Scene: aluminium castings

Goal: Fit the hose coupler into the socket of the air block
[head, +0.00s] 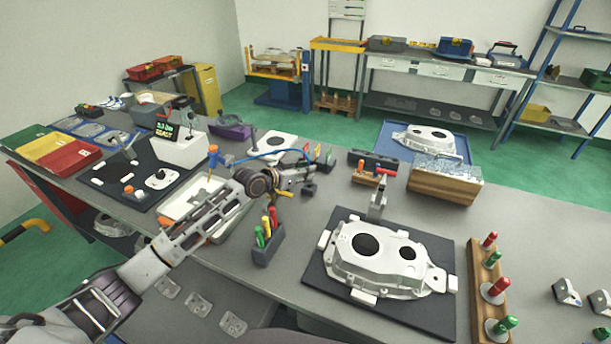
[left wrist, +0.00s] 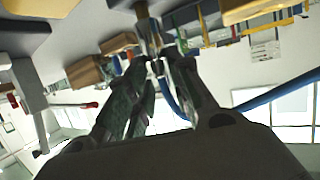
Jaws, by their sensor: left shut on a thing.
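My left gripper (head: 306,176) reaches over the middle of the table in the head view, its fingers pointing right. In the left wrist view its fingers (left wrist: 158,68) are closed on a small metallic piece, the hose coupler (left wrist: 149,32), mostly hidden between the fingertips. The blue hose (head: 272,154) arcs behind the gripper in the head view, and it also runs off to the right in the left wrist view (left wrist: 270,96). I cannot clearly make out the air block or its socket; small coloured parts crowd the fingertips. My right gripper is not in view.
A large casting (head: 372,260) lies on a dark mat in front. A dark holder with coloured pens (head: 267,244) stands beside my left arm. A wooden rack of red and green plugs (head: 488,290) is at right. A wooden box (head: 443,185) stands behind the casting.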

